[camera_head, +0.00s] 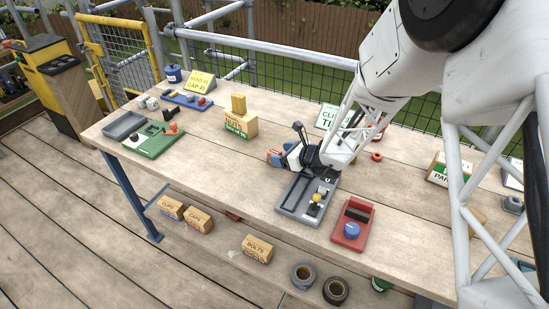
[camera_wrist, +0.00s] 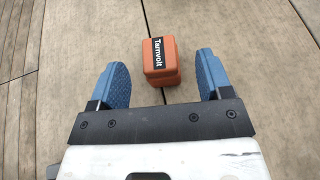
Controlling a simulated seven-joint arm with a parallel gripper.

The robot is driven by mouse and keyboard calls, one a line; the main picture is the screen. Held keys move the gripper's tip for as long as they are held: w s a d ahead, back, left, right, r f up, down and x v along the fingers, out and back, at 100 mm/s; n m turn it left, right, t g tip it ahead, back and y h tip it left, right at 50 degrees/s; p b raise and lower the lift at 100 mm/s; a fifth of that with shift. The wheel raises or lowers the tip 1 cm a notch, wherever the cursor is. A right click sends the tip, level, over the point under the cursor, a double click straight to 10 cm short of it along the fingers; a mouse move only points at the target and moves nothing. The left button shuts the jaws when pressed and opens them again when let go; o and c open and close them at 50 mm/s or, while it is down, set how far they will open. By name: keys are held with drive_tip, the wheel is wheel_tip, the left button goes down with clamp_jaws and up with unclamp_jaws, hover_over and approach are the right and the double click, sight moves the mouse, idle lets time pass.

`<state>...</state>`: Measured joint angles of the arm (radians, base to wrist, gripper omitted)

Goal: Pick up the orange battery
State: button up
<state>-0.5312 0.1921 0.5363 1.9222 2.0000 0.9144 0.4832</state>
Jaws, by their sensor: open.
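The orange battery (camera_wrist: 162,62) is a small block with a black label reading "Tamvolt". In the wrist view it lies on the wooden tabletop between and a little beyond my two blue fingers. My gripper (camera_wrist: 162,78) is open, with a clear gap on each side of the battery. In the head view my gripper (camera_head: 281,156) is low over the table behind the grey tray. A bit of orange shows beside the blue fingers there, and the rest of the battery is hidden by the gripper.
A grey tray (camera_head: 291,205) with small parts stands just in front of my gripper. A red tray (camera_head: 344,237) is to its right. A box of nuts (camera_head: 240,124) stands to the left, and a green tray (camera_head: 150,149) lies farther left. A rail runs behind the table.

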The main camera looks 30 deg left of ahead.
sight(277, 153)
drive_tip(key=shift+x, duration=1.75)
drive_tip(key=c, duration=1.1)
drive_tip(key=shift+r, duration=0.1)
drive_tip(key=shift+r, duration=4.9)
